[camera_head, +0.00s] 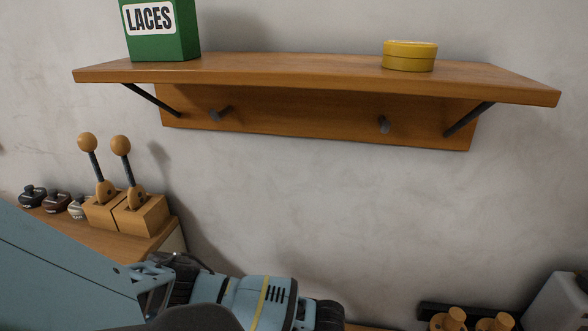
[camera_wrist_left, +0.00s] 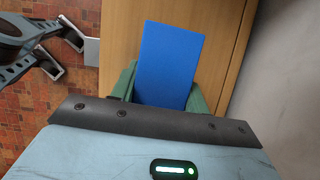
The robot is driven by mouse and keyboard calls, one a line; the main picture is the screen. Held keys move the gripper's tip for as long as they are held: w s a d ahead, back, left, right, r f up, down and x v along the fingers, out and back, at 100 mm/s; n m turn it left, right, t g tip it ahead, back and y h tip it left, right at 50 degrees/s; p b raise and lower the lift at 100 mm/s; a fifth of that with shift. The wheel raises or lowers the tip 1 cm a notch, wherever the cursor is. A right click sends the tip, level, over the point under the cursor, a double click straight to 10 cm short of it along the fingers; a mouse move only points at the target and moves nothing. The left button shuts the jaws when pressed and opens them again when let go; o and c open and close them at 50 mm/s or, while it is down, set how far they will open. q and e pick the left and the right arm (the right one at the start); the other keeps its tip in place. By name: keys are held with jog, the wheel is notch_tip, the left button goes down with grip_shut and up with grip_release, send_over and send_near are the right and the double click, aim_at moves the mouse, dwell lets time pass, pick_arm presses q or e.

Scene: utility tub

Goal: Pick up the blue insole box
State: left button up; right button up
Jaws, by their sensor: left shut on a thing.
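The blue insole box (camera_wrist_left: 170,62) shows in the left wrist view as a plain blue upright panel. My left gripper (camera_wrist_left: 162,88) has a green finger on each side of the box's lower part and is shut on it. The lower end of the box is hidden behind the dark edge of my wrist. In the head view my left arm comes in from the lower left; its gripper and the box are out of that picture.
A wooden shelf (camera_head: 310,76) holds a green LACES box (camera_head: 162,32) and a yellow tin (camera_head: 410,56). Wooden blocks with ball-topped levers (camera_head: 125,190) stand on a bench at left. Wooden pieces (camera_head: 470,321) show at lower right. A wooden surface (camera_wrist_left: 120,35) lies behind the blue box.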

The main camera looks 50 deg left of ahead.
pick_arm(q)
jog(key=shift+r, duration=0.1)
notch_tip(320, 180, up, 4)
jog(key=shift+f, duration=0.1)
jog(key=s+d+r+p, duration=0.1)
jog(key=s+d+p, duration=0.1)
jog(key=s+d, duration=0.7)
jog(key=d, duration=0.4)
jog(key=shift+r, duration=0.25)
jog(key=shift+d, duration=0.1)
